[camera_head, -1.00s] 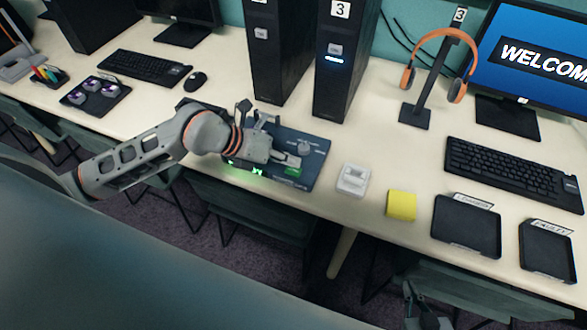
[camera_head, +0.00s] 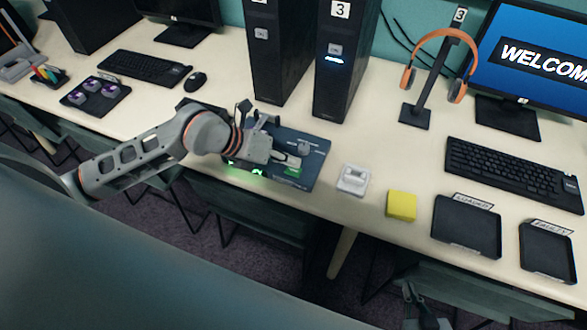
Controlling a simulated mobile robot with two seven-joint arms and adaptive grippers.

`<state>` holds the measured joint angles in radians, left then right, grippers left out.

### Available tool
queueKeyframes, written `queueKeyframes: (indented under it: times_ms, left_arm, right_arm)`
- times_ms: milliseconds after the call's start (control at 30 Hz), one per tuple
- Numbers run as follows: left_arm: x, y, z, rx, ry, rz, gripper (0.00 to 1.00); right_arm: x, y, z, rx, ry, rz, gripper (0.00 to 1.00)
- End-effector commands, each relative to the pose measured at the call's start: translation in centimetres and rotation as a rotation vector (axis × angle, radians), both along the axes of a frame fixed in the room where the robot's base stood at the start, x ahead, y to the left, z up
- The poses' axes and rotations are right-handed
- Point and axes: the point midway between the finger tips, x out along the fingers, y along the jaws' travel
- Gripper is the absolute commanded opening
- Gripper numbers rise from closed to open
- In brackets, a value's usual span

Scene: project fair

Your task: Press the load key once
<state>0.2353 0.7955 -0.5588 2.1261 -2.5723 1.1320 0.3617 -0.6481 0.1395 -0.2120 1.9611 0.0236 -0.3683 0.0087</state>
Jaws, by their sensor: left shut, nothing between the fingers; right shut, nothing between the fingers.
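A dark blue device panel (camera_head: 314,160) lies on the desk with a grey round knob (camera_head: 303,148) and a green key (camera_head: 292,171) near its front edge. The lettering on the panel is too small to read, so I cannot tell for sure which part is the load key. My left gripper (camera_head: 294,161) is shut and empty, its fingertips over the panel just at the green key. I cannot tell whether they touch it. My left arm hides the panel's left part. My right gripper (camera_head: 428,316) is at the bottom edge, below the desk, partly cut off, shut and empty.
Right of the panel are a white block-like device (camera_head: 353,179), a yellow pad (camera_head: 401,205) and two black trays (camera_head: 466,227) with labels. Two black computer towers (camera_head: 345,75) stand behind the panel. A headphone stand (camera_head: 416,115) and keyboard (camera_head: 510,172) are further right.

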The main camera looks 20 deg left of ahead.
Motion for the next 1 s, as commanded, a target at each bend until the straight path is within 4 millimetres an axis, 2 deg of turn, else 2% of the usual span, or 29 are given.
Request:
queueKeyframes:
  times_ms: [233,1000]
  left_arm:
    - [0.0,0.0,-0.8,0.000,0.002,0.001,0.00]
    - [0.0,0.0,-1.2,0.000,0.001,0.000,0.00]
  right_arm:
    - [0.1,0.0,0.0,0.001,-0.002,0.000,0.00]
    - [0.0,0.0,-0.1,0.001,-0.002,0.000,0.00]
